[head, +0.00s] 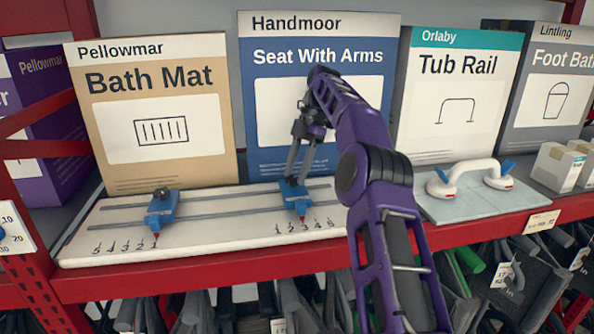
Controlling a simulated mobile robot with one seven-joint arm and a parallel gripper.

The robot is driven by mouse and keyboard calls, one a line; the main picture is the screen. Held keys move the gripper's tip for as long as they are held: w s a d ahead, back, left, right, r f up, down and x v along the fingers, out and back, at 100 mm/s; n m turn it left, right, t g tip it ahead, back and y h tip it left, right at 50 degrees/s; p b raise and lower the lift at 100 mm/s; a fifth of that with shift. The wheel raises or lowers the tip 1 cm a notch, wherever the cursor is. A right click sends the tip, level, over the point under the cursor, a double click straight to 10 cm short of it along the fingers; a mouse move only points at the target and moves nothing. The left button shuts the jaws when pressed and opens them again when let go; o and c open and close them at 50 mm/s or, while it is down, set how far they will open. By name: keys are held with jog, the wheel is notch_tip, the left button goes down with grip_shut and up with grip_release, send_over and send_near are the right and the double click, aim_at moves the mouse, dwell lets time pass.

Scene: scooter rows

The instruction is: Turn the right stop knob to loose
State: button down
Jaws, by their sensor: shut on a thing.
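A white board (215,242) with grey rails and number scales lies on the red shelf. The left blue stop (161,212) has a dark knob on top, and its red pointer is near the 1 of the left scale. My gripper (291,179) reaches down from above and is shut on the knob of the right stop. The fingers hide most of that knob, so its turn cannot be seen.
Boxes stand behind the board: Bath Mat (150,110), Seat With Arms (265,100) and Tub Rail (455,90). A white grab handle (470,172) on a tile is to the right. Dark items hang below the red shelf edge (200,278).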

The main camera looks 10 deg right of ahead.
jog(key=shift+n, duration=0.3)
dwell(0.4)
jog(key=shift+c, duration=1.7)
grip_release()
jog(key=shift+m, duration=0.4)
